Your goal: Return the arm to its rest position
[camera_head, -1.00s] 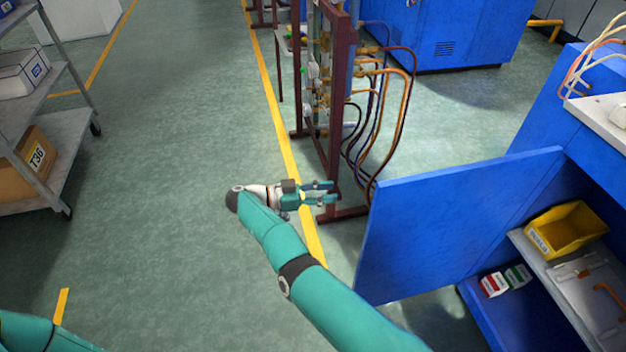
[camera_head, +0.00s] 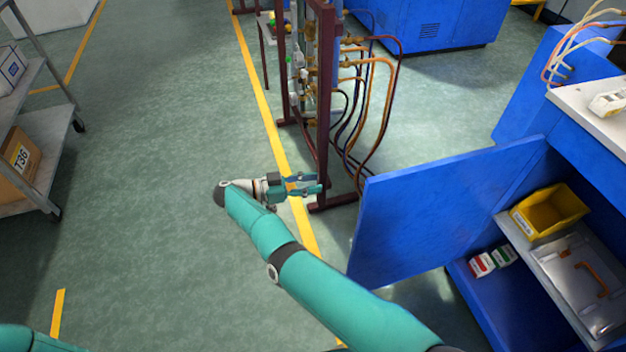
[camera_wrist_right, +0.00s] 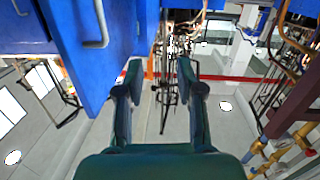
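My right arm reaches in from the bottom right of the head view. Its teal gripper (camera_head: 308,185) is open and empty, pointing right, over the floor near the yellow line. In the right wrist view the two fingers of my right gripper (camera_wrist_right: 158,75) stand apart with nothing between them. Only a teal part of my left arm shows at the bottom left of the head view; my left gripper is out of view.
A blue cabinet door (camera_head: 447,214) stands open right of my right gripper. A dark red rack (camera_head: 322,110) with hoses stands just beyond it. The cabinet holds a yellow bin (camera_head: 552,214) and a grey case (camera_head: 575,290). A shelf cart (camera_head: 52,140) stands left; floor between is clear.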

